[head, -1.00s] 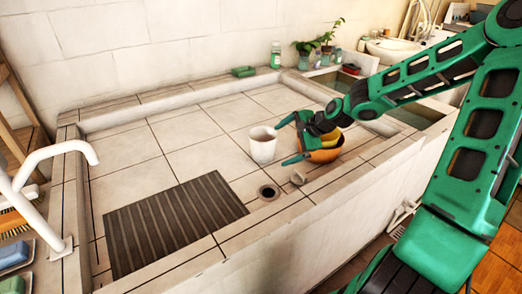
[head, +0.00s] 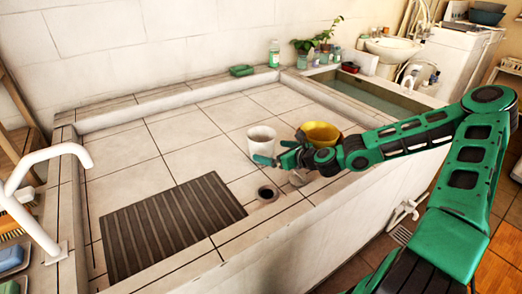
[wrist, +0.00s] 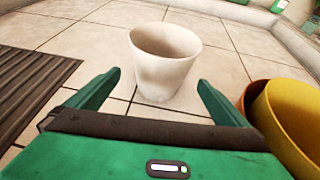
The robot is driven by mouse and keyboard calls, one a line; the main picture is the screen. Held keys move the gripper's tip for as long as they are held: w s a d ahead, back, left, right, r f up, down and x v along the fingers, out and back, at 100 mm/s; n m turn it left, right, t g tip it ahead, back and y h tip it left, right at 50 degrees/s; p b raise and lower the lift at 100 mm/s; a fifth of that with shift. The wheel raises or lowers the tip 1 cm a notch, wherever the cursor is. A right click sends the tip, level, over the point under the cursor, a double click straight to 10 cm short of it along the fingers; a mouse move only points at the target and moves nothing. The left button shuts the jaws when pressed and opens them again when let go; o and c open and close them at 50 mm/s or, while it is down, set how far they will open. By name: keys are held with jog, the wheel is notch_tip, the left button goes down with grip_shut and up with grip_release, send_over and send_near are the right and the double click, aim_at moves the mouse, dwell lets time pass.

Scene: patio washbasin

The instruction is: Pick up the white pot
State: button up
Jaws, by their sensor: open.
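The white pot (head: 261,139) stands upright on the tiled basin floor, near the drain hole. In the wrist view the white pot (wrist: 165,62) is just ahead of my gripper (wrist: 158,92), roughly centred between the two fingers. The fingers are open and spread wide, with nothing held. The pot's lower part reaches toward the space between the fingertips; I cannot tell whether it is between them. In the head view my gripper (head: 276,161) is low over the basin floor, on the near side of the pot.
A dark ribbed mat (head: 172,224) lies to the left, and a drain hole (head: 267,193) is in front. The basin floor behind the pot is clear.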

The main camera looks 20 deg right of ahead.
jog(key=shift+x, duration=3.85)
jog(key=shift+w+r, duration=0.1)
jog(key=shift+r, duration=0.05)
jog(key=shift+c, duration=0.6)
jog(key=c, duration=1.1)
jog(key=shift+c, duration=0.2)
jog(key=shift+r, duration=0.15)
